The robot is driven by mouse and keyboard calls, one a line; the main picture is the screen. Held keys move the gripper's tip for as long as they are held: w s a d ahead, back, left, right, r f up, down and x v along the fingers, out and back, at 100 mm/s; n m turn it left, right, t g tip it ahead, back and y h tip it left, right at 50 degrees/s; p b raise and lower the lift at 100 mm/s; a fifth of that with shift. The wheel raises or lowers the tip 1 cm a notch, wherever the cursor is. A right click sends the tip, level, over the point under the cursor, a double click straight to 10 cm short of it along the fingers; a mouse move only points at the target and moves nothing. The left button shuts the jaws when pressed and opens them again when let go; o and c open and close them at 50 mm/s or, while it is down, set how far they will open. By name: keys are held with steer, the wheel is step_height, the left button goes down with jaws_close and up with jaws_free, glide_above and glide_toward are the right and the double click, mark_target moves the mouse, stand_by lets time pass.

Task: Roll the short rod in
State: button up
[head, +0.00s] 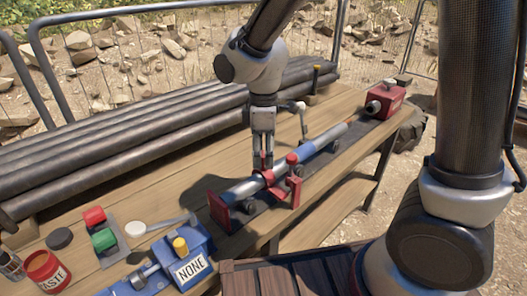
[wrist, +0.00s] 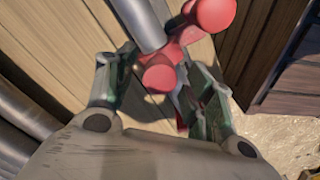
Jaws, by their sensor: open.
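A blue and silver rod (head: 318,146) lies along a dark strip on the wooden bench, between a red end plate (head: 219,211) and a red block (head: 385,101). I cannot tell which length is the short rod. A red clamp with round knobs (head: 293,181) stands around its near part. My gripper (head: 263,164) points down just above the clamp and rod. In the wrist view its open fingers (wrist: 158,95) straddle red knobs (wrist: 158,79) and the end of a grey rod (wrist: 138,22). Contact cannot be told.
Long dark pipes (head: 130,130) lie along the back of the bench. Bare bench lies left of the rod.

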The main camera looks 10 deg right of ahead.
jaws_close()
glide_above(311, 143)
steer(key=shift+a+r, duration=0.1)
steer(key=shift+a, duration=0.05)
stand_by(0.5)
jaws_free()
step_height(311, 143, up, 12)
stand_by(0.6)
